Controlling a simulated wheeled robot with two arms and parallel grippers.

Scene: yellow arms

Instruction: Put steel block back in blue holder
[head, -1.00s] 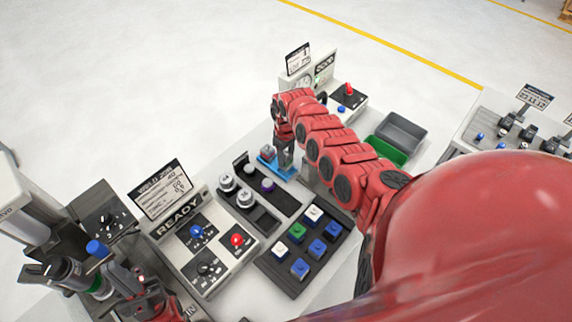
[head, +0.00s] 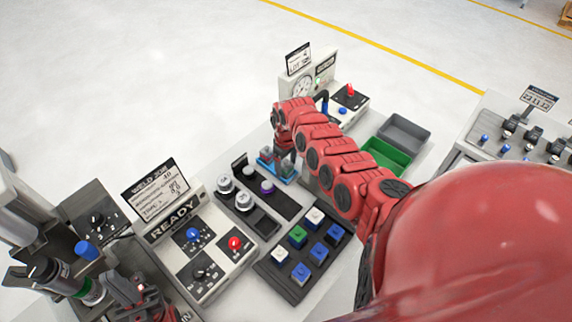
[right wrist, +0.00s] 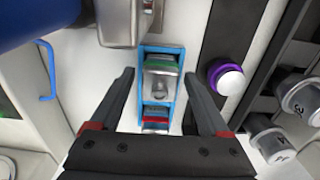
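The blue holder (right wrist: 141,78) stands on the bench below my right gripper; it also shows in the head view (head: 264,163). In the right wrist view a steel block (right wrist: 160,87) with a green band sits inside the blue frame. A part with a red band (right wrist: 155,126) sits in the lower slot. My right gripper (right wrist: 160,73) is open, one finger on each side of the holder and apart from the block. In the head view my right gripper (head: 284,150) partly hides the holder. My left gripper (head: 138,290) is at the lower left; its fingers are unclear.
A purple-and-white knob (right wrist: 227,79) and grey cylinders (right wrist: 270,140) are right of the holder. A metal part (right wrist: 117,22) is close above it. The key pad (head: 300,262), READY panel (head: 178,218) and green bin (head: 385,154) surround the work area.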

